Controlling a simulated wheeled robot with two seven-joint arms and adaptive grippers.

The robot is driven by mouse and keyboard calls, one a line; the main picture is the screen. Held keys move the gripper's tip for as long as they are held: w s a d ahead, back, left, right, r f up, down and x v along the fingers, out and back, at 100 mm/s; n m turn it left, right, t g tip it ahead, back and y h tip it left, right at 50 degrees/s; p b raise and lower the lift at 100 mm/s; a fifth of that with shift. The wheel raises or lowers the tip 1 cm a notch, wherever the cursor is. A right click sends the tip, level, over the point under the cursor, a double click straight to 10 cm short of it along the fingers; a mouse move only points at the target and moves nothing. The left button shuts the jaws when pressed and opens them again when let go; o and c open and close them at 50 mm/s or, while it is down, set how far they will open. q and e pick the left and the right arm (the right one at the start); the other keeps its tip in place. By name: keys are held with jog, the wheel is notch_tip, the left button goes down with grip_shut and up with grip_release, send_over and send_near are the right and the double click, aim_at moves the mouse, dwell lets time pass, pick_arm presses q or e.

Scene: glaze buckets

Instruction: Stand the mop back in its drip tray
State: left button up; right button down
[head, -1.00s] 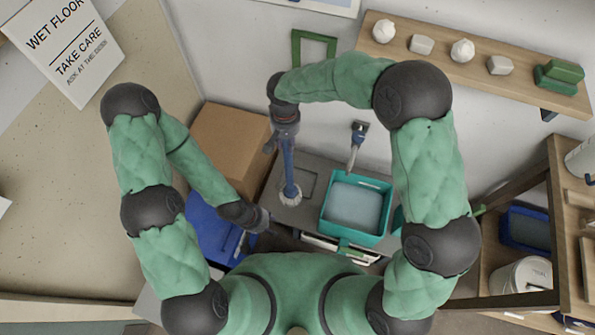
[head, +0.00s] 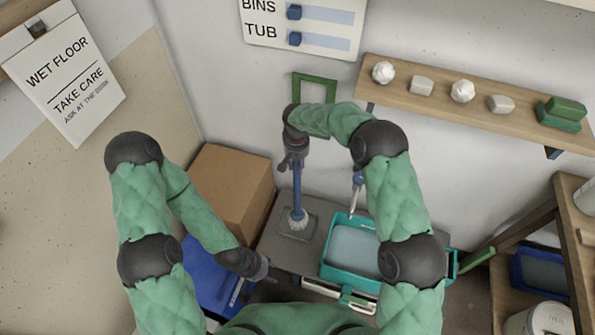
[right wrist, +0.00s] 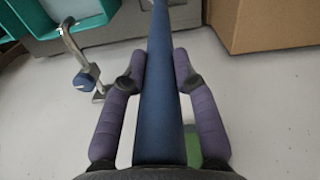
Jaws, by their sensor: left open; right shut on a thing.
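The mop has a blue handle (head: 297,188) and a white head (head: 298,221), and hangs or stands nearly upright, head down. My right gripper (head: 293,158) is shut on the upper handle; the right wrist view shows the blue handle (right wrist: 158,110) running between its two purple fingers. The drip tray (head: 309,235) is a flat grey square on the grey counter, directly under the mop head. I cannot tell whether the head touches the tray. My left gripper (head: 268,273) is low, open and empty, beside the blue bin, away from the mop.
A teal tub (head: 335,272) of water stands right of the drip tray, with a tap (head: 356,192) behind it. A cardboard box (head: 230,190) and a blue bin (head: 205,272) are on the left. A green frame (head: 315,77) is on the wall behind my right gripper.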

jog(key=shift+w+d+f, duration=0.1)
jog(key=shift+w+f, duration=0.4)
jog(key=shift+f, duration=0.05)
jog(key=shift+f+b, duration=0.7)
jog(key=shift+f, duration=0.8)
jog(key=c, duration=1)
grip_release()
jog(key=shift+s+f, duration=0.1)
jog(key=shift+o, duration=0.2)
notch_tip(320, 180, up, 12)
jog(key=p, duration=0.3)
jog(key=shift+r, duration=0.2)
